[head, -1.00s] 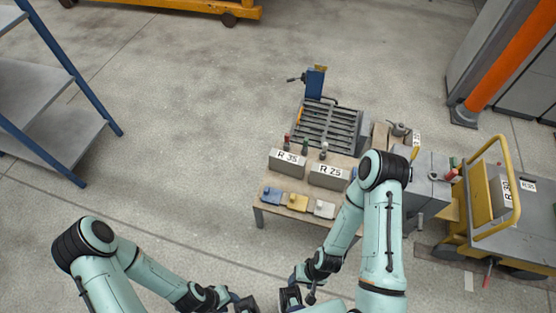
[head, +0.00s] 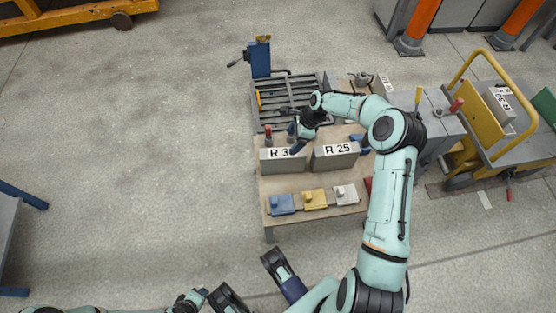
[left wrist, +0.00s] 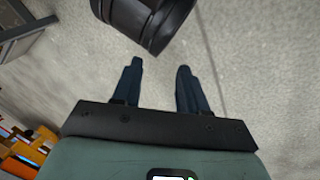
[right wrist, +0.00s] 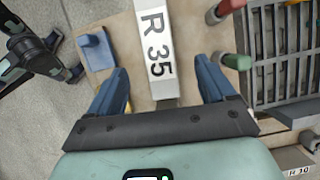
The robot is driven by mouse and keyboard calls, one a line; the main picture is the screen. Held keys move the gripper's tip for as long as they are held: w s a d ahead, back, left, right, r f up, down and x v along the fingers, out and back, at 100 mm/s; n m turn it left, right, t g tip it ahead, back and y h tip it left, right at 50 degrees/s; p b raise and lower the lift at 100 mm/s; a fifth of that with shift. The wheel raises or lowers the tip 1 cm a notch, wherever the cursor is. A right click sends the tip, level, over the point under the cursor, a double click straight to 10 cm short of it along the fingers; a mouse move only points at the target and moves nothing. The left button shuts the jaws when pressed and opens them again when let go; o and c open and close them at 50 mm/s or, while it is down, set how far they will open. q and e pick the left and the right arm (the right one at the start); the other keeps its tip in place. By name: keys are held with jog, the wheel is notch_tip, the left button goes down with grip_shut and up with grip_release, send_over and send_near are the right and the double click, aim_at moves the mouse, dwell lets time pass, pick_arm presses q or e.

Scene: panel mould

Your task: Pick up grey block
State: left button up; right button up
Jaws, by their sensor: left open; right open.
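A grey block marked R 35 (head: 282,165) stands on the wooden table top. A second grey block marked R 25 (head: 335,157) stands to its right. A small light grey block with a knob (head: 346,195) sits at the table front, right of a yellow one (head: 314,199) and a blue one (head: 280,205). My right gripper (head: 297,148) is open above the R 35 block and partly covers its label. In the right wrist view, the R 35 block (right wrist: 155,45) shows between the open, empty fingers (right wrist: 161,75). My left gripper (left wrist: 160,65) is open and empty over the floor.
A slatted grey rack (head: 285,92) lies behind the blocks, with a blue clamp-like device (head: 260,58) at its corner. Red (right wrist: 215,14) and green (right wrist: 237,61) handles stand near the R 35 block. A yellow-railed cart (head: 500,120) is at right.

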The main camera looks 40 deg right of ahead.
aim_at(283, 152)
jog(key=b+x, duration=0.1)
jog(key=x, duration=0.4)
jog(key=shift+s+a+f, duration=0.1)
jog(key=shift+s+f, duration=0.05)
jog(key=shift+f, duration=0.05)
jog(key=shift+a+f, duration=0.2)
jog(key=shift+f, duration=0.25)
jog(key=shift+w+a+f+b, duration=0.15)
jog(key=shift+w+f+b, duration=0.1)
jog(key=shift+f+b, duration=0.1)
jog(key=b+x, duration=0.1)
jog(key=x, duration=0.2)
jog(key=shift+a+f, duration=0.15)
jog(key=shift+f, duration=0.15)
pick_arm(q)
jog(key=shift+s+a+f, duration=0.1)
jog(key=shift+a+f, duration=0.25)
jog(key=shift+f, duration=0.45)
jog(key=shift+a+f, duration=0.3)
jog(key=shift+f, duration=0.55)
jog(key=shift+s+a+f, duration=0.1)
jog(key=shift+a+f, duration=0.25)
jog(key=shift+f, duration=0.45)
pick_arm(e)
jog(key=shift+w+a+f, duration=0.15)
jog(key=shift+w+f, duration=0.05)
jog(key=shift+f, duration=0.1)
